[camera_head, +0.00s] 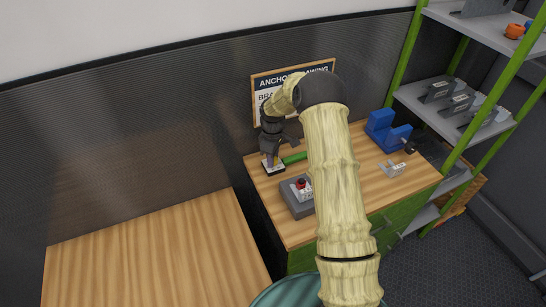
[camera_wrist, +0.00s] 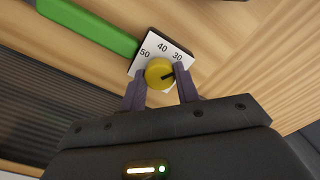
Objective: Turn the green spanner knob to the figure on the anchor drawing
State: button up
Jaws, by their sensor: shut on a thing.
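The green spanner (camera_wrist: 95,25) lies on the wooden bench, and its handle also shows in the head view (camera_head: 294,158). At its end is a white dial plate (camera_wrist: 149,45) marked 50, 40 and 30. A yellow knob (camera_wrist: 157,68) sits on the plate. Its black pointer points right, on the side of 30; I cannot tell the exact reading. My gripper (camera_wrist: 160,78) is shut on the yellow knob, one finger on each side. In the head view my gripper (camera_head: 272,160) is over the dial. The anchor drawing (camera_head: 292,76) hangs behind the bench; my arm hides its figure.
A grey box with a red button (camera_head: 300,183) stands near the dial. A blue vise (camera_head: 385,130) and a small metal bracket (camera_head: 394,168) are to the right on the bench (camera_head: 355,150). Green-framed shelves (camera_head: 460,100) stand at the right. A bare wooden top (camera_head: 160,255) is at the left.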

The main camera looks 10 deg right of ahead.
jog(key=shift+n, duration=0.5)
jog(key=o, duration=1)
jog(key=shift+c, duration=0.2)
notch_tip(320, 180, up, 17)
jog(key=b, duration=0.2)
jog(key=shift+r, duration=0.2)
jog(key=shift+w, duration=0.1)
jog(key=s+f+m+t, duration=0.2)
jog(key=s+m, duration=1)
jog(key=s, duration=1.7)
jog(key=shift+s+f+t, duration=0.2)
jog(key=shift+s+t, duration=0.1)
